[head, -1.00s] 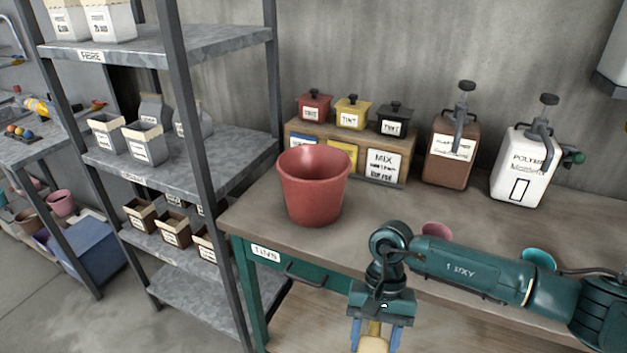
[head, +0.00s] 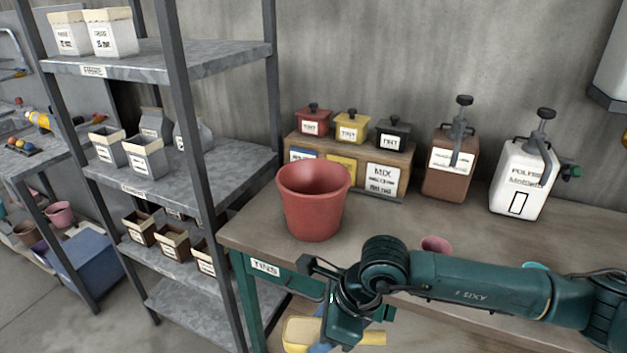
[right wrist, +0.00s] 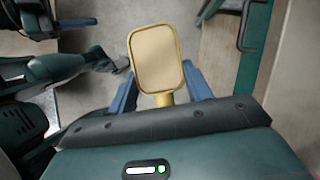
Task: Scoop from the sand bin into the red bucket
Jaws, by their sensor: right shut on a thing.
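The red bucket (head: 314,200) stands upright on the left part of the workbench, its mouth open upward. My right gripper (head: 322,343) is below and in front of it, off the bench's front edge. It is shut on the handle of a yellow scoop (head: 300,333). In the right wrist view the scoop (right wrist: 157,60) lies ahead of the blue fingers (right wrist: 163,90); a flat beige fill, which looks like sand, shows inside its yellow rim. The scoop is apart from the bucket. I cannot make out the sand bin.
The workbench (head: 255,228) carries a tint rack (head: 375,155), a brown pump can (head: 450,165), a white polymer can (head: 520,185) and a pink cup (head: 436,244). A metal shelf (head: 225,65) with boxes stands close on the left.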

